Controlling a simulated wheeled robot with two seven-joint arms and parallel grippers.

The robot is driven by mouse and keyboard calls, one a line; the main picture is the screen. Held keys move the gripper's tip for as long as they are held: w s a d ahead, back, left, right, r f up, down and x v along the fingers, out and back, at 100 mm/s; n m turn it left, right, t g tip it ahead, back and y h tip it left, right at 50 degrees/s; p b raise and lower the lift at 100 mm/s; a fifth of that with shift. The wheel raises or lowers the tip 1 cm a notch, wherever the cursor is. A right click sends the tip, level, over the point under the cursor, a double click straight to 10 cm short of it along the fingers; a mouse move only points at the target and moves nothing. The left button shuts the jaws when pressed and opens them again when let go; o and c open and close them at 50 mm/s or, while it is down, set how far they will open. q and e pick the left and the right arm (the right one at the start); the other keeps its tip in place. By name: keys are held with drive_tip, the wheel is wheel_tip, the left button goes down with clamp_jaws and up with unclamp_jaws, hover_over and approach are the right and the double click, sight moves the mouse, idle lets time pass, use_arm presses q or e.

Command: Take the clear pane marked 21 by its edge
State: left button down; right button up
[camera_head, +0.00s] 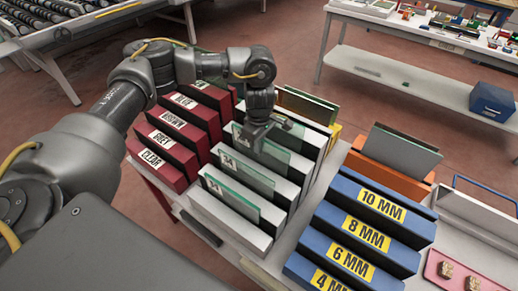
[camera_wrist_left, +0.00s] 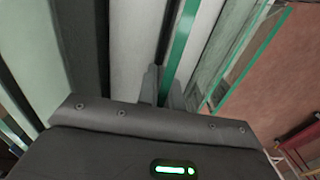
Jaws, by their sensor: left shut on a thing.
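White slotted racks (camera_head: 238,215) hold clear panes with green edges, each with a small dark number that I cannot read for certain. My left gripper (camera_head: 259,140) points down over the back part of these racks, in the head view. It is shut on the top edge of a clear pane (camera_head: 279,158). In the left wrist view the green edge of this pane (camera_wrist_left: 180,42) runs up from between the fingers (camera_wrist_left: 164,90). The gripper hides part of the pane, and its mark is not legible. My right gripper is out of view.
Red racks (camera_head: 172,150) with white labels stand left of the white ones. Blue racks (camera_head: 365,235) marked in MM stand to the right. Another clear pane (camera_head: 245,198) stands in front. An orange rack (camera_head: 390,178) holds a grey pane behind the blue ones.

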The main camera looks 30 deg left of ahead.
use_arm(q)
wheel_tip(320, 180, up, 18)
drive_tip(key=b, duration=0.2)
idle(0.5)
